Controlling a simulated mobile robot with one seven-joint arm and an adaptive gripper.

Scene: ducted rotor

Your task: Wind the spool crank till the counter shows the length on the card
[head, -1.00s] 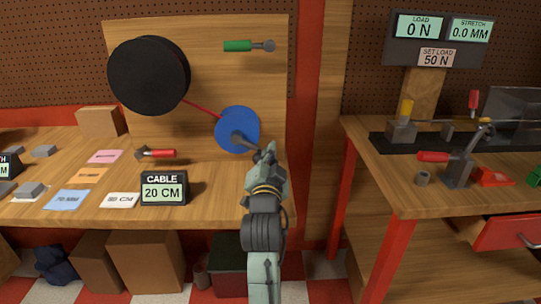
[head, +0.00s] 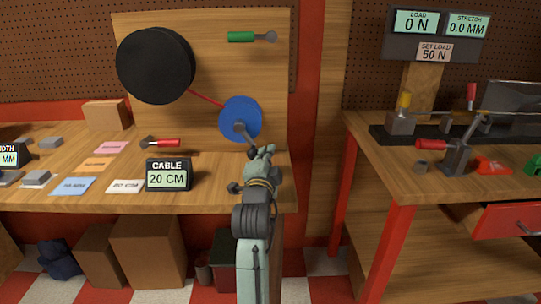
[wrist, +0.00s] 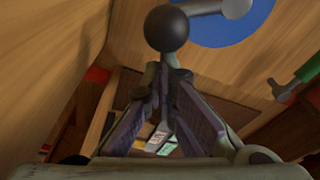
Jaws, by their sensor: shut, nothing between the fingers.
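The blue spool (head: 241,113) is on the upright wooden board, with a grey crank arm (head: 245,134) slanting down to the right. In the wrist view the crank's dark ball knob (wrist: 167,28) is just beyond my fingertips, and part of the blue spool (wrist: 225,32) is behind it. My gripper (head: 260,154) is at the lower end of the crank; its fingers (wrist: 166,72) meet at the tips with nothing between them. Whether they touch the knob is unclear. The counter (head: 168,175) reads CABLE 20 CM. A white card (head: 126,186) left of it shows a CM length, its number blurred.
A black reel (head: 155,66) is joined to the blue spool by a red cable (head: 205,97). A green-handled tool (head: 250,37) hangs on the board. A red-handled tool (head: 163,142) and several cards lie on the bench. A second bench (head: 440,185) stands at right.

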